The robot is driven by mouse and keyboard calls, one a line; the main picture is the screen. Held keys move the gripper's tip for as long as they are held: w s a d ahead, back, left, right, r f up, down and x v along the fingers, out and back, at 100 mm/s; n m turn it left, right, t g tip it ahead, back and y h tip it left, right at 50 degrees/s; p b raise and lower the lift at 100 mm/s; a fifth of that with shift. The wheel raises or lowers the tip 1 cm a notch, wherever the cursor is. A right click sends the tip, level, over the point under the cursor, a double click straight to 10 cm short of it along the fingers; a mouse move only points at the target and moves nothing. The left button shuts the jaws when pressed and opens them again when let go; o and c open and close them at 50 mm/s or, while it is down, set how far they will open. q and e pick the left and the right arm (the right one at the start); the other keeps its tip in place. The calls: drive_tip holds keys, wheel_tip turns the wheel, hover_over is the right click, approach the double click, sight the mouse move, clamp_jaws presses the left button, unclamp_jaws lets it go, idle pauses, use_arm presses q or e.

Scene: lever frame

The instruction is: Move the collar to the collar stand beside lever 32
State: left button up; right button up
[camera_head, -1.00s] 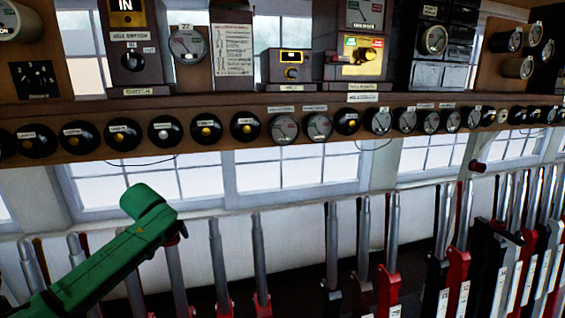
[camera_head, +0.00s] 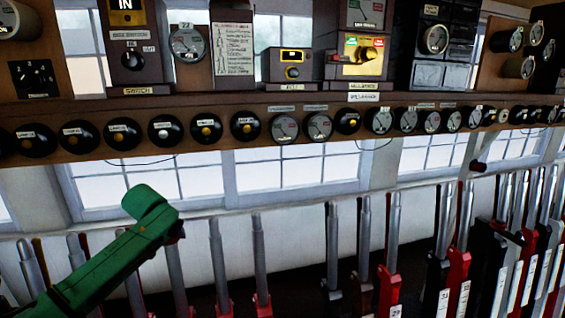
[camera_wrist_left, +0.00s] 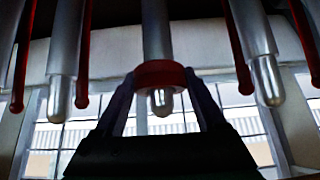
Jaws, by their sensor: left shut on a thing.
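The collar (camera_wrist_left: 160,74) is a red ring in the left wrist view. It sits around a silver lever handle near its rounded tip, which pokes out past the ring. My left gripper (camera_wrist_left: 160,85) is shut on the collar, one finger on each side. In the head view my green left arm hides most of this; only a small dark red bit shows past the arm's end. In the head view a plate that seems to read 32 is on a red lever (camera_head: 458,270) at the right. I cannot clearly make out the collar stand. My right gripper is not in view.
A long row of silver-handled levers crosses the bottom, dense at the right. Neighbouring levers (camera_wrist_left: 65,50) stand close on both sides of my left gripper. A wooden shelf (camera_head: 300,104) with dials and instruments runs above. A small dark red knob (camera_head: 478,166) is below it at the right.

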use_arm(q)
drive_tip(key=shift+w+r, duration=0.2)
drive_tip(key=shift+r, duration=1.15)
drive_tip(key=shift+w+r, duration=0.15)
drive_tip(key=shift+r, duration=1.2)
drive_tip(key=shift+w+r, duration=0.2)
drive_tip(key=shift+r, duration=1.15)
drive_tip(key=shift+f, duration=0.1)
